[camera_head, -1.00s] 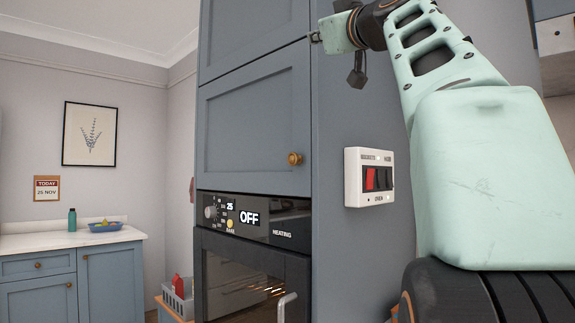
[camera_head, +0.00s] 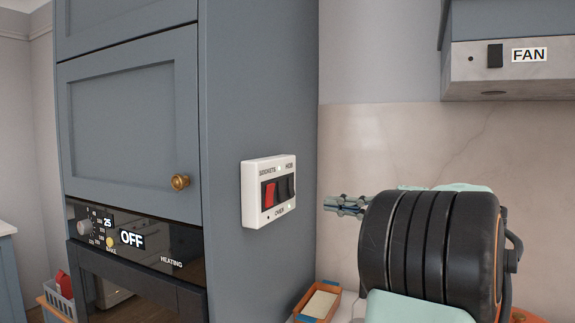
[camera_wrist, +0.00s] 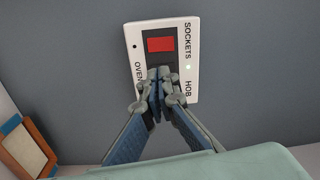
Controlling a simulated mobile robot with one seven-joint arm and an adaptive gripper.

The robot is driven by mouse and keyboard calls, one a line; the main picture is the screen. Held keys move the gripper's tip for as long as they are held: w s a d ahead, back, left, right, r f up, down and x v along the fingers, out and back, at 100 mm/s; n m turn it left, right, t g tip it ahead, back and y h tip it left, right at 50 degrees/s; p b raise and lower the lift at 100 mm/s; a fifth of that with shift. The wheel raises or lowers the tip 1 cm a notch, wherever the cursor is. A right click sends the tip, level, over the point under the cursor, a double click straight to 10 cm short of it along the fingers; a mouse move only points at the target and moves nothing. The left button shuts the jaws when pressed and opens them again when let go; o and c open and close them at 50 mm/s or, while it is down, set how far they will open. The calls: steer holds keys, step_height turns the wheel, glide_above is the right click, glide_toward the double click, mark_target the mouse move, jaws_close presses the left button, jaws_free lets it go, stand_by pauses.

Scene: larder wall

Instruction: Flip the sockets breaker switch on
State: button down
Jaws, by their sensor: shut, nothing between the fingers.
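The white breaker panel (camera_head: 249,192) is fixed to the side of the tall blue-grey cabinet. It carries SOCKETS, HOB and OVEN labels. The red rocker (camera_head: 269,194) is at the SOCKETS end, beside black rockers (camera_head: 286,187). In the wrist view the panel (camera_wrist: 133,40) appears turned, with the red rocker (camera_wrist: 160,44) uppermost. A dark lamp dot lies left of it; a lit green lamp shows between SOCKETS and HOB. My gripper (camera_head: 327,204) is shut and empty, right of the panel. In the wrist view its tips (camera_wrist: 157,72) overlap the black rockers; contact cannot be told.
The oven (camera_head: 135,250) with an OFF display is left of the panel, below a cupboard door with a brass knob (camera_head: 180,182). An orange tray (camera_head: 318,301) sits below the panel. A fan hood (camera_head: 500,70) is at upper right.

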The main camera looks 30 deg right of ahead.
mark_target(272, 188)
steer(key=shift+s+d+r+m+t+y+p, duration=0.15)
steer(key=shift+s+m+t+y+p, duration=0.25)
steer(key=shift+s+m, duration=0.65)
steer(key=shift+s+n, duration=0.2)
steer(key=shift+n, duration=0.05)
steer(key=p+x, duration=0.2)
steer(key=x, duration=1.2)
steer(key=shift+r+p, duration=0.1)
steer(key=shift+p, duration=0.25)
steer(key=shift+w+a+r+g+p, duration=0.25)
steer(key=shift+w+g+p, duration=0.05)
steer(key=shift+w+g, duration=0.1)
steer(key=shift+f, duration=0.15)
